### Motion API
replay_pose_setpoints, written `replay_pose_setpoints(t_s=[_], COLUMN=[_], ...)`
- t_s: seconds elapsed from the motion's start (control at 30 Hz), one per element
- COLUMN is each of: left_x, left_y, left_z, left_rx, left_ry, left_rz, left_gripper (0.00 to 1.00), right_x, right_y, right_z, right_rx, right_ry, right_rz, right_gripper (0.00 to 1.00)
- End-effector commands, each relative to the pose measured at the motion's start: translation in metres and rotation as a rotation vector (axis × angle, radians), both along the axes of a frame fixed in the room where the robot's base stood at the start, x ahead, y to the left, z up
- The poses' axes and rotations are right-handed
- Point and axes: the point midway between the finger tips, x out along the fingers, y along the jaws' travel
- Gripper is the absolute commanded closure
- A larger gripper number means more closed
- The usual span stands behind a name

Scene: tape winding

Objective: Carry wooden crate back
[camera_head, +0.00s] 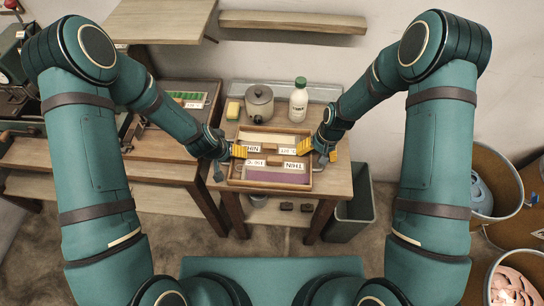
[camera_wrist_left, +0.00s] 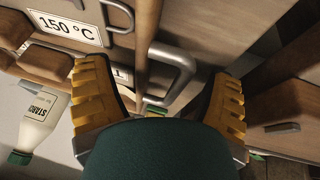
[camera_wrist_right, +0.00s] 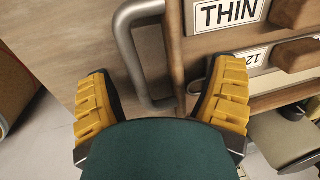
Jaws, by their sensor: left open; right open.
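The wooden crate (camera_head: 270,189) rests on the small wooden table in the middle of the head view. It has compartments with labels such as THIN. My left gripper (camera_head: 230,155) is at the crate's left end, open. In the left wrist view a grey metal handle (camera_wrist_left: 182,68) lies between its spread yellow fingers (camera_wrist_left: 160,105). My right gripper (camera_head: 319,151) is at the crate's right end, open. In the right wrist view the other handle (camera_wrist_right: 128,50) and the crate wall (camera_wrist_right: 174,45) lie between its spread fingers (camera_wrist_right: 163,100). Neither gripper is closed on a handle.
A wooden bench (camera_head: 160,165) adjoins at left. A grey bin (camera_head: 352,212) stands right of the table, with round barrels (camera_head: 497,178) farther right.

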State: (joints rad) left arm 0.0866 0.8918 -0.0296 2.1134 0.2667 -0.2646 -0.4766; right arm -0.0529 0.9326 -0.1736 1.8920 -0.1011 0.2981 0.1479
Motion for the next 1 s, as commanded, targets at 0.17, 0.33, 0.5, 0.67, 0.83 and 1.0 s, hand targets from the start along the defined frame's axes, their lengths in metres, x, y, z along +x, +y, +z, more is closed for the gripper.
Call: replay_pose_setpoints(t_s=[0.17, 0.33, 0.5, 0.67, 0.83, 1.0], left_x=[-0.0001, -0.0002, -0.0003, -0.0003, 0.0001, 0.0001], left_y=[0.0000, 0.0001, 0.0002, 0.0002, 0.0000, 0.0000], left_z=[0.0002, 0.0001, 0.0002, 0.0002, 0.0011, 0.0062], left_rx=[0.000, 0.000, 0.000, 0.000, 0.000, 0.000], left_ry=[0.000, 0.000, 0.000, 0.000, -0.001, -0.001], left_rz=[0.000, 0.000, 0.000, 0.000, -0.001, -0.001], left_gripper=[0.18, 0.67, 0.98, 0.98, 0.98, 0.98], right_x=[0.0001, 0.0000, 0.0000, 0.0000, 0.0004, 0.0004], right_y=[0.0000, 0.0000, -0.0001, -0.0001, 0.0000, 0.0000], right_z=[0.0002, 0.0002, 0.0004, 0.0005, 0.0014, 0.0064], right_rx=[0.000, 0.000, 0.000, 0.000, 0.000, 0.000], right_ry=[0.000, 0.000, 0.000, 0.000, -0.001, -0.001], right_rz=[0.000, 0.000, 0.000, 0.000, 0.000, 0.000], right_gripper=[0.17, 0.66, 0.99, 0.99, 1.00, 1.00])
